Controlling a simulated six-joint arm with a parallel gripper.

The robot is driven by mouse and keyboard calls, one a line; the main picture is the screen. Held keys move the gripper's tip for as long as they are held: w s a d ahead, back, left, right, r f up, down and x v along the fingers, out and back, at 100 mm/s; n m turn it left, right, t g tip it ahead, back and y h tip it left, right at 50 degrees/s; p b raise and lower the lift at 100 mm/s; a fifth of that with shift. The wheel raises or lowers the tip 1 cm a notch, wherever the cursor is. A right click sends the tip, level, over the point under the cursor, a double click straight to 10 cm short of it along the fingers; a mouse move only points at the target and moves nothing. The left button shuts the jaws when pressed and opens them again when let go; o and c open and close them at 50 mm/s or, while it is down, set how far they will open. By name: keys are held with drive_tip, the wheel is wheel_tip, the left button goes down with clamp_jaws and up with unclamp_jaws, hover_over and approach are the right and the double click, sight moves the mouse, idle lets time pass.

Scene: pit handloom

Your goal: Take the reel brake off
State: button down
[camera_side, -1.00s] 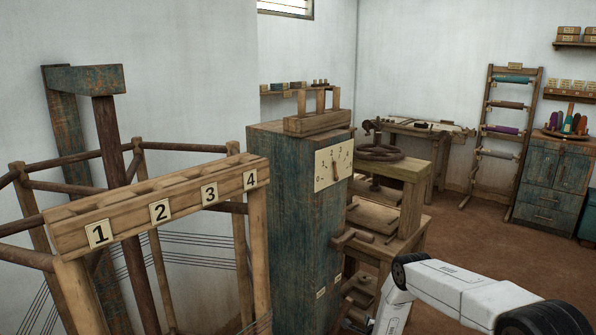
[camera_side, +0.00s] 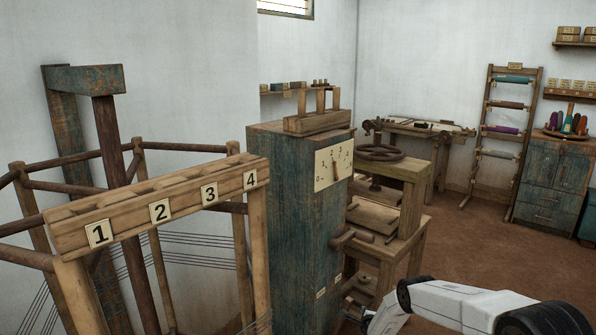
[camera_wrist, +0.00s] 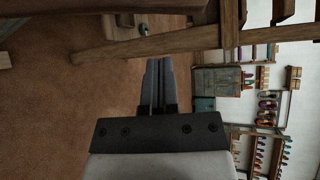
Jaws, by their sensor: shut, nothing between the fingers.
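The large wooden reel (camera_side: 75,185) with dark bars and strung threads stands at the left in the side view. Beside it is a tall blue-green post (camera_side: 290,220) with a numbered dial (camera_side: 333,165). A wooden handle (camera_side: 345,238) sticks out of its right face, with two small labels lower down; I cannot tell which part is the reel brake. In the wrist view my gripper (camera_wrist: 158,68) is shut and empty, pointing past a wooden beam (camera_wrist: 170,43).
A wooden rail (camera_side: 160,205) numbered 1 to 4 crosses the front left. A wooden stand with a dark wheel (camera_side: 380,152) is behind the post. A bobbin rack (camera_side: 500,140) and blue cabinet (camera_side: 555,180) stand at the back right. Brown floor (camera_side: 470,240) is clear between.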

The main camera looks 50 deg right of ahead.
sight(344, 307)
drive_tip(key=shift+w+d+f, duration=0.2)
drive_tip(key=shift+w+d, duration=0.25)
drive_tip(key=shift+d, duration=0.1)
drive_tip(key=shift+w, duration=0.1)
drive_tip(key=shift+w+a+r, duration=0.35)
drive_tip(key=shift+w+a, duration=0.2)
drive_tip(key=shift+a, duration=0.25)
drive_tip(key=shift+w+a+r, duration=0.3)
drive_tip(key=shift+w+a, duration=0.2)
drive_tip(key=shift+a, duration=0.25)
drive_tip(key=shift+a, duration=0.1)
drive_tip(key=shift+a+r, duration=0.1)
drive_tip(key=shift+a, duration=0.15)
drive_tip(key=shift+a+h, duration=0.3)
drive_tip(key=shift+a+r+n+t+h, duration=0.2)
drive_tip(key=shift+a+n+t+h, duration=0.25)
drive_tip(key=shift+a, duration=0.7)
drive_tip(key=shift+a+r+n+t+h, duration=0.2)
drive_tip(key=shift+a+n+h, duration=0.4)
drive_tip(key=shift+a, duration=0.5)
drive_tip(key=shift+a+f, duration=0.15)
drive_tip(key=shift+a, duration=0.8)
drive_tip(key=shift+a+f, duration=0.15)
drive_tip(key=shift+a, duration=0.75)
